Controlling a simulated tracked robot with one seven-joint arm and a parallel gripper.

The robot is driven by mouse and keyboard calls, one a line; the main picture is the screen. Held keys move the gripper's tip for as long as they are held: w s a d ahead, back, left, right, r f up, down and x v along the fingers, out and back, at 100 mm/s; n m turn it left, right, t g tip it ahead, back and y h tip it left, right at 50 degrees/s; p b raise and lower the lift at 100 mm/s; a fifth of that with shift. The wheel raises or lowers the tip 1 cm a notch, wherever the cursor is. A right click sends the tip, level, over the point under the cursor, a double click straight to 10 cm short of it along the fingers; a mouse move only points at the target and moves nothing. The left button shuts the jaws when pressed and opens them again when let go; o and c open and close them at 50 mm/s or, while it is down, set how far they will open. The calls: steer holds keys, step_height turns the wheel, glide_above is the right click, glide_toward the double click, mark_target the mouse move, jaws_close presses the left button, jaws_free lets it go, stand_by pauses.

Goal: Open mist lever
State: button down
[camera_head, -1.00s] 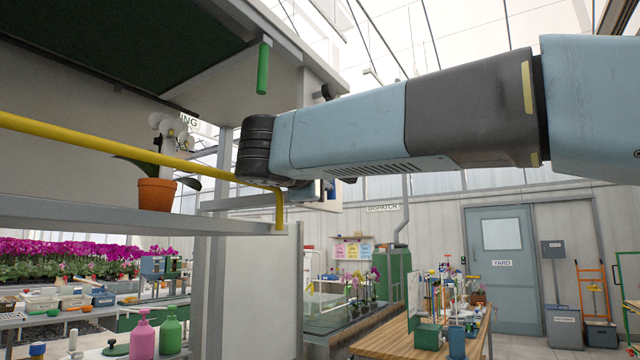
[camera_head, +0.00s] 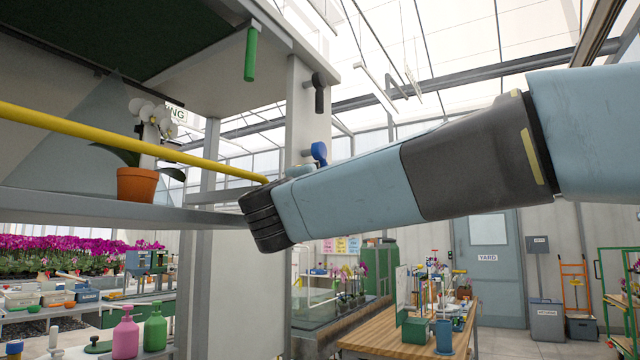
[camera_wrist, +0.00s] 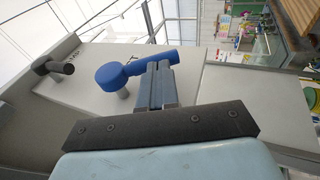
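A blue lever with a round hub (camera_wrist: 110,78) and a short handle is on a pale panel in the wrist view. Its blue top shows above my wrist in the head view (camera_head: 319,153). My gripper (camera_wrist: 157,72) has its two fingers close together, with no clear gap. The blue handle crosses just beyond the fingertips, not between them. I cannot tell whether they touch it. The head view hides the fingers behind my wrist. A pale, see-through triangular patch (camera_head: 75,125) shows behind the potted orchid (camera_head: 137,185).
A black lever (camera_wrist: 54,67) is on the same panel, left of the blue one. A green handle (camera_head: 250,55) hangs from the upper shelf. A yellow rail (camera_head: 120,142) runs along the bench toward my wrist. A wooden table (camera_head: 385,341) stands farther back.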

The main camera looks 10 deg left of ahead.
steer(key=shift+n+t, duration=0.3)
steer(key=shift+t, duration=0.4)
steer(key=shift+w+d+r, duration=0.25)
steer(key=shift+w+d, duration=0.05)
steer(key=shift+w, duration=0.55)
steer(key=shift+w+d+r, duration=0.25)
steer(key=shift+w+r, duration=0.05)
steer(key=shift+w, duration=0.5)
steer(key=shift+w+d+r, duration=0.25)
steer(key=shift+w+d, duration=0.05)
steer(key=shift+w, duration=0.55)
steer(key=shift+w+r, duration=0.1)
steer(key=s+d+f, duration=0.1)
steer(key=s+f, duration=0.2)
steer(key=f, duration=1)
steer(key=shift+s+d+f, duration=0.15)
steer(key=shift+d+f, duration=0.1)
steer(key=shift+d, duration=0.1)
